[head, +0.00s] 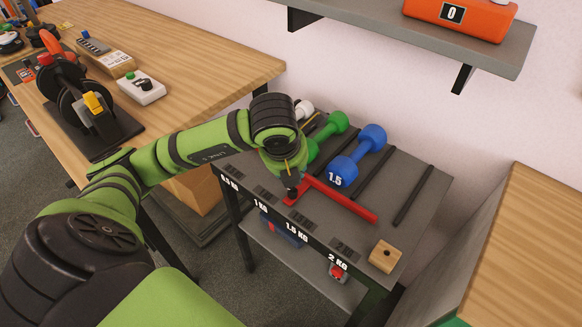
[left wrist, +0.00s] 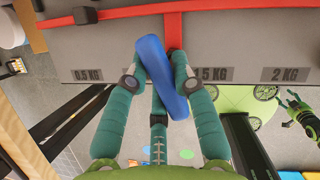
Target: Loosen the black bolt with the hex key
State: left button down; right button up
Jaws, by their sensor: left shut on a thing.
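My left gripper (head: 292,186) is over the front edge of the grey weight rack. I cannot tell whether this is the hex key. A red T-shaped bar (head: 345,201) lies on the rack right at the gripper; its stem (left wrist: 173,28) runs to the fingertips in the wrist view. I cannot make out the black bolt. A green and black hand-like part (left wrist: 300,115), probably my right gripper, shows small at the wrist view's right edge.
A green dumbbell (head: 327,135) and a blue dumbbell (head: 358,156) lie on the rack behind the gripper. A wooden block (head: 384,256) sits at its right front. A wooden workbench (head: 190,50) stands left, a wall shelf (head: 400,25) hangs above, another bench (head: 535,240) stands right.

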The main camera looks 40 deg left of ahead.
pick_arm(q)
jog(key=shift+d+n+y, duration=0.15)
jog(key=shift+n+y, duration=0.15)
jog(key=shift+n, duration=0.7)
jog(key=shift+r+n+g+y+p, duration=0.15)
jog(key=shift+n+g+y+p, duration=0.4)
jog(key=shift+n, duration=0.65)
jog(key=n+p, duration=0.2)
jog(key=p, duration=0.1)
jog(key=n+g+y+p, duration=0.1)
jog(key=n+p, duration=0.2)
jog(key=p, duration=0.1)
jog(key=shift+s+g, duration=0.2)
jog(key=shift+g, duration=0.05)
jog(key=shift+n+p, duration=0.5)
jog(key=shift+p, duration=0.05)
jog(key=shift+f, duration=0.2)
jog(key=c, duration=1)
grip_release()
jog(key=shift+o, duration=0.2)
